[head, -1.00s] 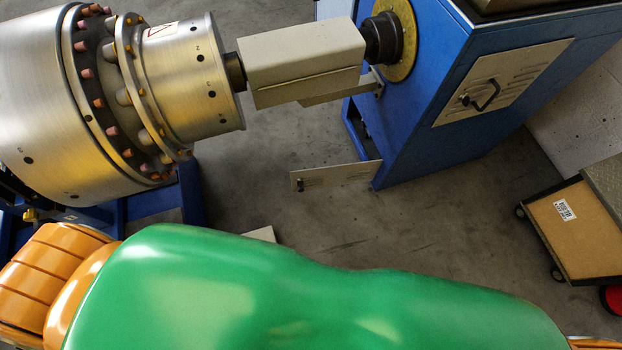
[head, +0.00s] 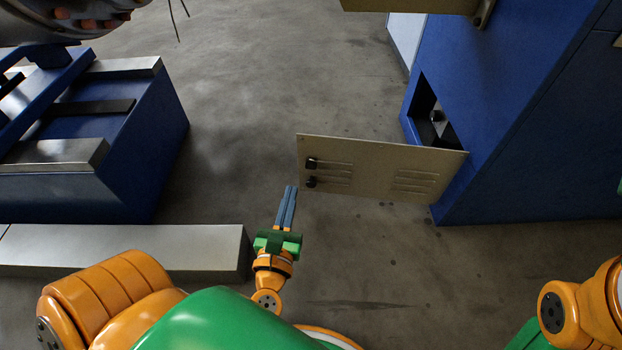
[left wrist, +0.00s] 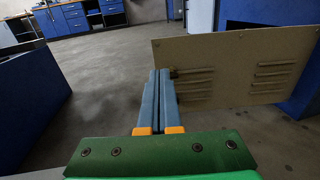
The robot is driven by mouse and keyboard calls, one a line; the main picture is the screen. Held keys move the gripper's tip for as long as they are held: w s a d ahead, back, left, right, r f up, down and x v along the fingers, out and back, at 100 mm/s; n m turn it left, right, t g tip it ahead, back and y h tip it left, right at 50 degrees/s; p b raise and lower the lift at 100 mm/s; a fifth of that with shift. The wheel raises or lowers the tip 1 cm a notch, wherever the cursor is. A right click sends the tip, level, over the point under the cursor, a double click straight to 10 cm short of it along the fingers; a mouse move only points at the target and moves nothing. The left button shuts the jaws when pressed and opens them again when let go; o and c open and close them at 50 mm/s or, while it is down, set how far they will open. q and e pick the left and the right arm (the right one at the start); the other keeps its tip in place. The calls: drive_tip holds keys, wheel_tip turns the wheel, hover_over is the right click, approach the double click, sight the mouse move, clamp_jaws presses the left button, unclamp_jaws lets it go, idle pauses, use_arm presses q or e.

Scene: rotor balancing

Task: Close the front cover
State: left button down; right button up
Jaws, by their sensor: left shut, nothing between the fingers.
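The front cover (head: 375,170) is a beige panel with vent slots and two dark latches near its free left edge. It stands swung open from the blue cabinet (head: 500,120), whose dark opening (head: 430,115) shows behind it. My left gripper (head: 291,188) is shut and empty, just beside the cover's free edge in the head view. In the left wrist view its closed fingers (left wrist: 160,75) overlap the left edge of the cover (left wrist: 230,100); I cannot tell whether they touch. My right gripper is out of view.
A blue stand (head: 130,130) with grey metal blocks is at the left. A long grey beam (head: 150,250) lies left of my gripper. Bare concrete floor (head: 270,90) lies between stand and cabinet.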

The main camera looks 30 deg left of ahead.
sight(303, 139)
use_arm(q)
drive_tip(key=x, duration=1.4)
drive_tip(key=shift+r, duration=0.15)
